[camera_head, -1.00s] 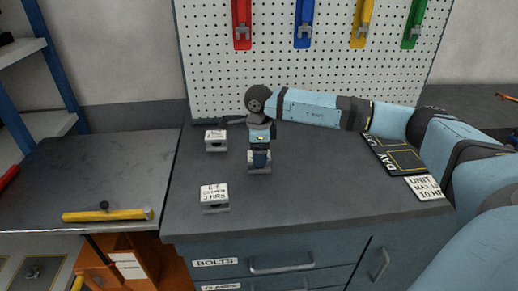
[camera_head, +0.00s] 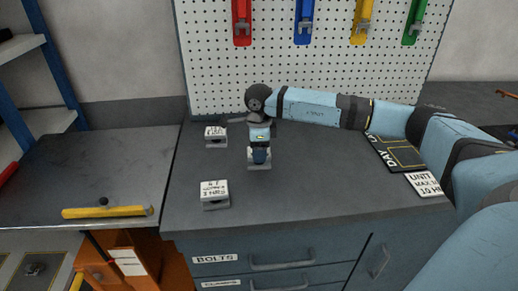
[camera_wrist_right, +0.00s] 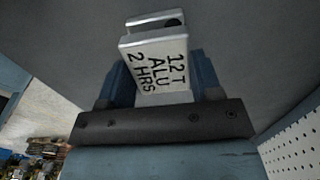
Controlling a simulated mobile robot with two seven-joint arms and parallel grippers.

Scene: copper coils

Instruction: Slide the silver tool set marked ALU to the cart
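The silver tool set marked ALU (camera_wrist_right: 160,60) lies on the bench (camera_head: 330,190), its label reading "12 T ALU 2 HRS" in the right wrist view. In the head view it shows as a silver piece (camera_head: 259,165) under my right gripper (camera_head: 260,155). My right gripper's blue fingers (camera_wrist_right: 160,85) stand on both sides of it and look closed against it. A dark flat surface (camera_head: 80,175) left of the bench appears to be the cart top. A yellow bar (camera_head: 105,212) with a black knob lies along its front edge. My left gripper is not in view.
Two more silver labelled blocks stand left of my right gripper: one in front (camera_head: 214,194), one behind (camera_head: 216,136). A dark yellow-lined mat (camera_head: 400,153) and a white card (camera_head: 425,184) lie to the right. A pegboard (camera_head: 330,70) with coloured holders closes the back.

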